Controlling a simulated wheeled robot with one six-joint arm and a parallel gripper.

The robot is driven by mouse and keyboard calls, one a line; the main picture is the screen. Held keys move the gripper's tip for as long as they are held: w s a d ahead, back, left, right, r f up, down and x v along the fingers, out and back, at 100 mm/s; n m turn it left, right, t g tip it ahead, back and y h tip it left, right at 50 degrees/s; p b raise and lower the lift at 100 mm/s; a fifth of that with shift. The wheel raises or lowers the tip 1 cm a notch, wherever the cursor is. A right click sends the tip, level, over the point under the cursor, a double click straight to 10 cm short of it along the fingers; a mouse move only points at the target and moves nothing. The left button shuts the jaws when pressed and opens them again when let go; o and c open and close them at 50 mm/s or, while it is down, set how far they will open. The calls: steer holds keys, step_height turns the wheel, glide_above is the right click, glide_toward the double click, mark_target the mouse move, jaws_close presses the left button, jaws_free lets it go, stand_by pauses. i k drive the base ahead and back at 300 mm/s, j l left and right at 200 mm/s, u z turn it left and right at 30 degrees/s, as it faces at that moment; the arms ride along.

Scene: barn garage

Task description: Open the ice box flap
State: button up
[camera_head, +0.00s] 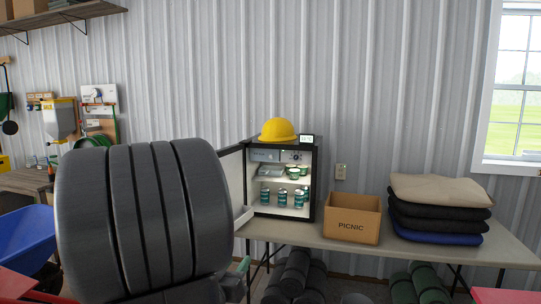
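A small fridge (317,185) stands on the folding table with its door (234,180) swung open to the left. Inside at the upper left is a grey-blue panel that looks like the ice box flap (265,155). It appears upright and shut, but it is small in the picture. A grey tray-like part (268,171) is just below it. Green-and-white tubs (297,172) sit on the shelf, with several cans (282,197) lower down.
A large dark grey ribbed shape (145,220) blocks the left foreground and hides part of the fridge door. A yellow hard hat (278,130) is on the fridge. A PICNIC box (352,220) and folded cloths (440,208) are to the right on the table (490,249). Rolls lie below.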

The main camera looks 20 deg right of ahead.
mark_target(258, 154)
steer(key=i+l, duration=0.35)
steer(key=i, duration=0.25)
steer(key=i+l, duration=0.35)
steer(key=i, duration=0.2)
steer(key=i+l, duration=0.3)
steer(key=i, duration=0.3)
steer(key=i+l, duration=0.35)
steer(key=i, duration=0.25)
steer(key=i+l+u, duration=0.1)
steer(key=i+l, duration=0.25)
steer(key=i, duration=0.25)
